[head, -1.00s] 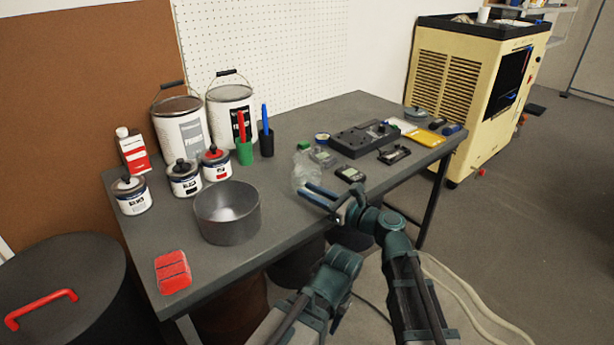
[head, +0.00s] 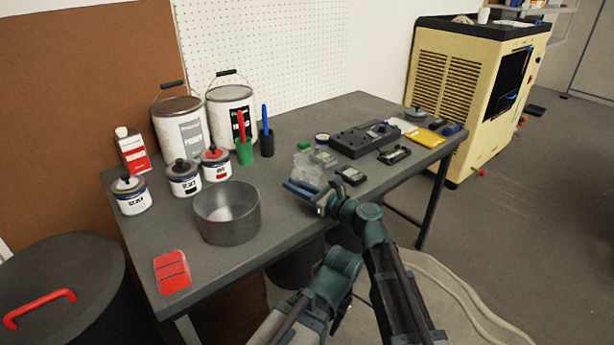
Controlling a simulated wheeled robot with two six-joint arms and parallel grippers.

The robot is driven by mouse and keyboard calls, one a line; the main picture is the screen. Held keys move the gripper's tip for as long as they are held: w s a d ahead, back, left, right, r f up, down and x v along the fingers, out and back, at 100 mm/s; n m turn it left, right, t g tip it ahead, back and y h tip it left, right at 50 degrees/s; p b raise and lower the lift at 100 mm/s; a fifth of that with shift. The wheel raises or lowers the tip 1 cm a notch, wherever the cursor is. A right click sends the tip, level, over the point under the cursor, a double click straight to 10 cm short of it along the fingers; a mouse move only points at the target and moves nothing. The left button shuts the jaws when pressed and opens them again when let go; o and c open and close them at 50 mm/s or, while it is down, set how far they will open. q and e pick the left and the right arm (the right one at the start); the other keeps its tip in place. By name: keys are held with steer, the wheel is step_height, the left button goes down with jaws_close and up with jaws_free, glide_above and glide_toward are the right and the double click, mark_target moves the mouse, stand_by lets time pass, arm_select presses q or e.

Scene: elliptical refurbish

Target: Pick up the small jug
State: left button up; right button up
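A small clear, see-through object (head: 306,166), which looks like the small jug, stands on the grey workbench (head: 300,118) near its front edge. Its outline is faint and its handle cannot be made out. My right gripper (head: 288,184) is just in front of it, low over the bench edge, with its two bluish fingers pointing left. The fingers look slightly apart with nothing visible between them. They cover the lower part of the clear object, and I cannot tell whether they touch it. My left gripper is not in view.
A grey pot (head: 227,212) stands left of the gripper. A phone-like device (head: 350,175), a green block (head: 304,146) and a dark case (head: 364,138) lie right and behind. Paint cans (head: 181,130) and pen holders (head: 244,153) stand at the back left. A red block (head: 172,271) lies front left.

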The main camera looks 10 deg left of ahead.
jaws_close()
stand_by(0.7)
steer(key=shift+r, duration=0.3)
stand_by(0.7)
step_height(320, 180, up, 9)
steer(key=p, duration=1)
steer(key=shift+r, duration=0.2)
